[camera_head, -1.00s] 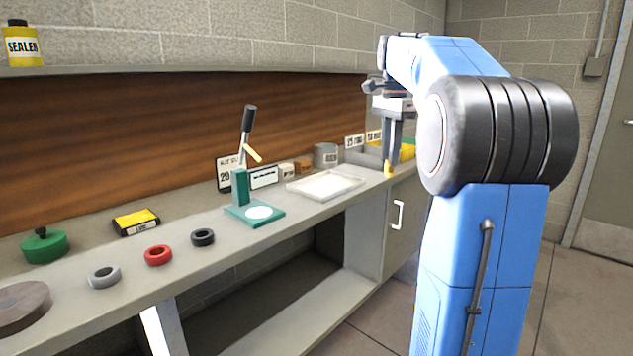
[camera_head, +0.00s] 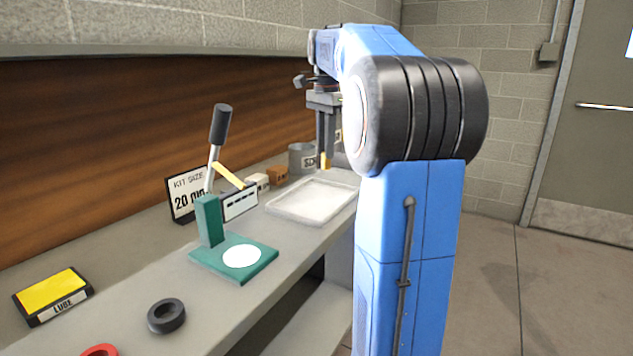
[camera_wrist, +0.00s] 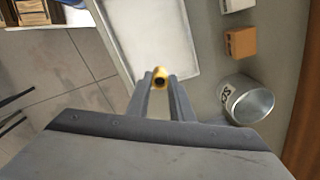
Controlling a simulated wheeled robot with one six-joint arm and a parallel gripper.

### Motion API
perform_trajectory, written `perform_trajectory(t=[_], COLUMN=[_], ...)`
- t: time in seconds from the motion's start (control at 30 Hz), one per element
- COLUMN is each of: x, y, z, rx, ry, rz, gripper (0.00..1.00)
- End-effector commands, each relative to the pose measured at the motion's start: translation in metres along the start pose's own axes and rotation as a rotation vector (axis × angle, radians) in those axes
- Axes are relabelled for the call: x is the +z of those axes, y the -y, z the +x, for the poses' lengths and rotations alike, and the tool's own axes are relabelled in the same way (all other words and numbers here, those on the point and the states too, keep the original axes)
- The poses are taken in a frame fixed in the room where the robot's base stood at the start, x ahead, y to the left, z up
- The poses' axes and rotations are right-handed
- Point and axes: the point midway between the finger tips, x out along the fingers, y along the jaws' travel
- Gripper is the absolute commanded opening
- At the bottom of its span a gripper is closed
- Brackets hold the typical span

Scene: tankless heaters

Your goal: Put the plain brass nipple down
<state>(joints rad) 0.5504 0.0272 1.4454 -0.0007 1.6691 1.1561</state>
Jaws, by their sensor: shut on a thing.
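My gripper (camera_head: 324,158) is shut on the plain brass nipple (camera_head: 323,161), a small yellow-gold piece between the fingertips. The nipple also shows in the wrist view (camera_wrist: 160,77), end-on with a dark bore, at the tips of my gripper (camera_wrist: 161,82). It appears held above the bench near the white tray (camera_wrist: 150,45), which lies just past the fingertips in the wrist view. In the head view the pale, shallow tray (camera_head: 283,213) looks empty. I cannot tell the exact height of the nipple.
A grey can (camera_head: 301,158), an orange-brown block (camera_head: 278,176) and a white block (camera_head: 258,181) stand behind the tray. A green lever press (camera_head: 209,220) stands left of it, near a sign (camera_head: 186,197). A yellow-topped lube box (camera_head: 52,296) and black ring (camera_head: 166,316) lie nearer.

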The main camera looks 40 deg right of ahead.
Motion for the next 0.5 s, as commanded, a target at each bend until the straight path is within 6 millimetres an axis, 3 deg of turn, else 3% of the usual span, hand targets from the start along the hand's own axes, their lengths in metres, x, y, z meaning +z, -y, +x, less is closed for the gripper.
perform_trajectory(t=[0.13,0.5], x=[0.0,0.0], y=[0.0,0.0], z=[0.022,0.053], rx=[0.0,0.0], ry=[0.0,0.0], rz=[0.0,0.0], gripper=[0.0,0.0])
